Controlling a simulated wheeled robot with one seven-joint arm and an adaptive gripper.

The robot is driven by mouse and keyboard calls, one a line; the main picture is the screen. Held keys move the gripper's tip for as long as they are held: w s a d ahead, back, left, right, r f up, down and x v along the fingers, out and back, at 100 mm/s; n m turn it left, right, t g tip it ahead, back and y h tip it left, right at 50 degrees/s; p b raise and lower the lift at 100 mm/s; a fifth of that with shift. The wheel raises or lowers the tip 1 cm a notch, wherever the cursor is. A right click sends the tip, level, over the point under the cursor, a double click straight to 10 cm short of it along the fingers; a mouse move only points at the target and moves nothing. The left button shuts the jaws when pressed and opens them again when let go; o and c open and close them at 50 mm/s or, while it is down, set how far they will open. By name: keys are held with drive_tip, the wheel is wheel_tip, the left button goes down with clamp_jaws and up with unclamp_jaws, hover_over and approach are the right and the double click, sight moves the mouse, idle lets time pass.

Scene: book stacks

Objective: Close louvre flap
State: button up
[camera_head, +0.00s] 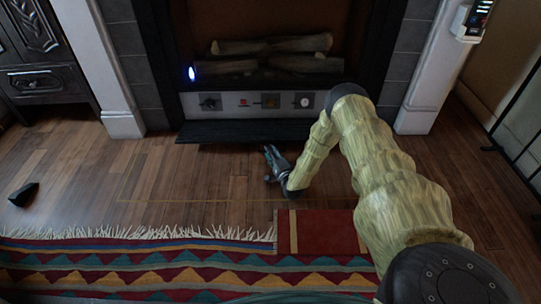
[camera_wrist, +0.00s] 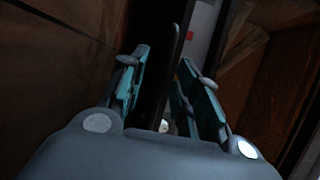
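The louvre flap (camera_head: 245,131) is a long dark panel below the fireplace's control strip. It sticks out toward me, low over the wooden floor. My gripper (camera_head: 268,151) is just in front of the flap's near edge, right of its middle, low and pointing at the fireplace. In the wrist view my gripper (camera_wrist: 163,68) has its two teal-lined fingers apart, with nothing clearly held. A dark strip that looks like the flap (camera_wrist: 155,75) shows between and beyond the fingers. I cannot tell whether a finger touches it.
The pale control strip (camera_head: 260,102) carries several knobs, under the firebox with logs (camera_head: 272,45). A patterned rug (camera_head: 150,265) covers the near floor. A dark lump (camera_head: 23,194) lies at left. A dark stove (camera_head: 40,60) stands at far left. The floor left of my gripper is clear.

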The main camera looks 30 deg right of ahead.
drive_tip(key=shift+w, duration=0.55)
clamp_jaws()
drive_tip(key=shift+r, duration=0.15)
